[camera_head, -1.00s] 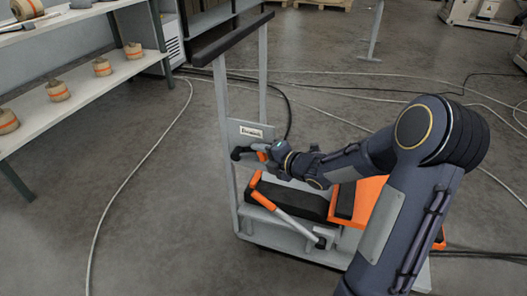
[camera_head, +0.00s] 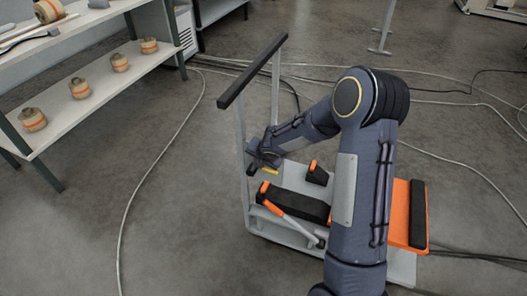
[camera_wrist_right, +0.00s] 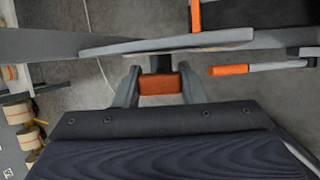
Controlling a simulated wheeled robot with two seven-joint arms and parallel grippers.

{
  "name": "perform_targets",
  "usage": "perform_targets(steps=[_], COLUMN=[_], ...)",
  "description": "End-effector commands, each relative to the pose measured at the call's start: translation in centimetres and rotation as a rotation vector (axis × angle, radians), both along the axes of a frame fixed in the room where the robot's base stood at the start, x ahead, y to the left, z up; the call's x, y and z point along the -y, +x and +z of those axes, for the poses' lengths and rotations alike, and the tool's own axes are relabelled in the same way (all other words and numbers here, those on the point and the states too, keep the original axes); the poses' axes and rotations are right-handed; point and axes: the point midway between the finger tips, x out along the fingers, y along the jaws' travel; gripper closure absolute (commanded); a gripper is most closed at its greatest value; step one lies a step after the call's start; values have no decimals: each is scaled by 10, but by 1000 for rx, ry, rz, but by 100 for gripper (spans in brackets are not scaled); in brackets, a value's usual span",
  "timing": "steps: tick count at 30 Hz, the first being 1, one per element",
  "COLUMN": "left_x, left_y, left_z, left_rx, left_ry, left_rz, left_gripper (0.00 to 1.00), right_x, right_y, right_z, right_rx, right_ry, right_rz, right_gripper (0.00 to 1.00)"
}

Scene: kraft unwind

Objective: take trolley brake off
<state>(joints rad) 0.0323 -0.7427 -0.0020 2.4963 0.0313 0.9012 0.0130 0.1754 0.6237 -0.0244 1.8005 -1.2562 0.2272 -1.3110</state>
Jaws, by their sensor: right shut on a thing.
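The trolley (camera_head: 243,150) stands on the floor, with a black push bar (camera_head: 252,70) on grey posts. A black-and-orange handle at its upright shows its black end (camera_head: 252,169) left of my right gripper (camera_head: 265,160). In the right wrist view, the right gripper (camera_wrist_right: 159,88) is shut on the handle's orange part (camera_wrist_right: 160,84). A separate grey lever (camera_head: 295,222) with an orange grip (camera_head: 264,188) slants along the trolley's near side; its orange grip also shows in the wrist view (camera_wrist_right: 228,70). I cannot tell which part is the brake. My left gripper is out of view.
Black and orange blocks (camera_head: 316,173) sit on the trolley, and an orange panel (camera_head: 400,210) is at its right. A shelf (camera_head: 95,95) with several tape-like rolls stands at the left. Cables (camera_head: 150,165) cross the floor.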

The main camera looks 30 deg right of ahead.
Motion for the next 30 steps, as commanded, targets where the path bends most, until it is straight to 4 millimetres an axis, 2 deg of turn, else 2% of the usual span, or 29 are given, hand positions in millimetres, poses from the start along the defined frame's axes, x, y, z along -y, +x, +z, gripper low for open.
perform_targets(steps=[1, 6, 21, 22, 26, 30], left_x=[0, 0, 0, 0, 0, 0], left_y=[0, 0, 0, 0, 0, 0], left_z=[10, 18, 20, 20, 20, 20], left_rx=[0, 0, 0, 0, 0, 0], left_ry=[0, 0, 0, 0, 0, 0], left_rz=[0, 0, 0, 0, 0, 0], left_gripper=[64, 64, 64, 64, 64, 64], right_x=[-1, -3, -4, -4, -4, -4], right_y=[2, 4, 5, 5, 5, 5], right_z=[5, 4, 2, 2, 2, 2], right_rx=[-14, -45, -58, -58, -58, -57], right_ry=[-12, -39, -49, -49, -49, -48], right_rz=[1, -1, -1, -1, -1, -1], right_gripper=[100, 100, 100, 61, 44, 42])
